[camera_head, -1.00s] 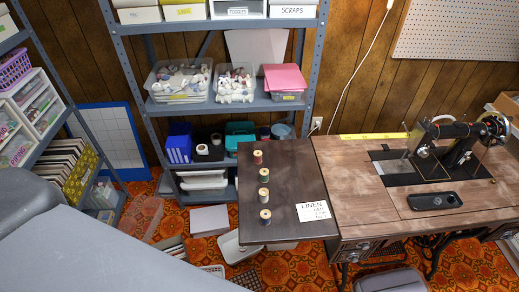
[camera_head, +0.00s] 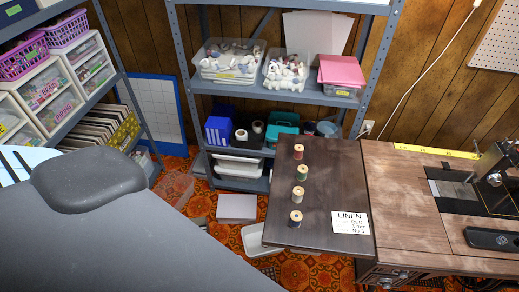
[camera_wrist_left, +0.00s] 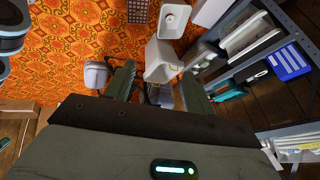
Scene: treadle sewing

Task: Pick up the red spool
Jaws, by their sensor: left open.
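The red spool (camera_head: 298,152) stands upright near the back left edge of the dark wooden table leaf (camera_head: 330,222). In front of it in a row stand a green spool (camera_head: 303,172), a tan spool (camera_head: 299,193) and a dark-banded spool (camera_head: 296,217). My left gripper (camera_wrist_left: 158,88) shows in the left wrist view with its two fingers apart and nothing between them. In the head view my left arm fills the lower left, well left of the spools. My right gripper is not in view.
A LINEN card (camera_head: 350,223) lies right of the spools. The sewing machine (camera_head: 497,165) stands farther right. A grey metal shelf (camera_head: 270,92) rises behind the leaf, and another shelf with drawers (camera_head: 65,95) is at left. Boxes lie on the carpet (camera_head: 290,272).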

